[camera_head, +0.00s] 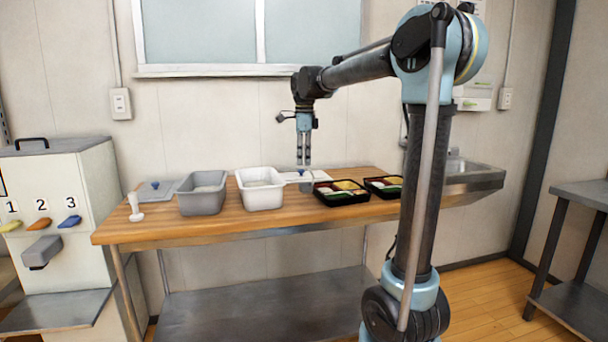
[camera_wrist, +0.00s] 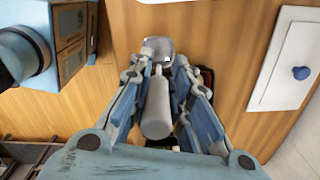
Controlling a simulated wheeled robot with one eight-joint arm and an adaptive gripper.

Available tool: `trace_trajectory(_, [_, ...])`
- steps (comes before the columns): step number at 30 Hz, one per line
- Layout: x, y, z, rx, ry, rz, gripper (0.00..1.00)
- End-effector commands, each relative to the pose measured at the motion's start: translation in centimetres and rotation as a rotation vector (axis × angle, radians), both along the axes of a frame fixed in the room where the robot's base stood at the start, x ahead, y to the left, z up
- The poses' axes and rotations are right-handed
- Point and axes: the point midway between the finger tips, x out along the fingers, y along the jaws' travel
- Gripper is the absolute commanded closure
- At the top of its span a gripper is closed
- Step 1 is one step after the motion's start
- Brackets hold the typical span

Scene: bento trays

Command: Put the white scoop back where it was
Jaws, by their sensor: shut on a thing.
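My gripper (camera_head: 304,162) points straight down over the back of the wooden table, right of the white tub (camera_head: 262,203). In the head view the scoop is small and hard to make out below the fingertips. I cannot tell whether it touches the table.
A grey tub (camera_head: 202,206) stands left of the white one. A white upright tool (camera_head: 136,212) stands near the left end. A white lid (camera_wrist: 284,82) with a blue knob is beside my gripper. Two black bento trays (camera_head: 342,198) (camera_head: 384,193) are at right.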

Motion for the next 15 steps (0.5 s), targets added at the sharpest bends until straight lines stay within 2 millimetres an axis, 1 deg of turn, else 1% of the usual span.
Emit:
trace_trajectory(5, [0.0, 0.0, -1.1, 0.0, 0.0, 0.0, 1.0])
trace_trajectory(12, [0.0, 0.0, -4.2, 0.0, 0.0, 0.0, 1.0])
trace_trajectory(15, [0.0, 0.0, -4.4, 0.0, 0.0, 0.0, 1.0])
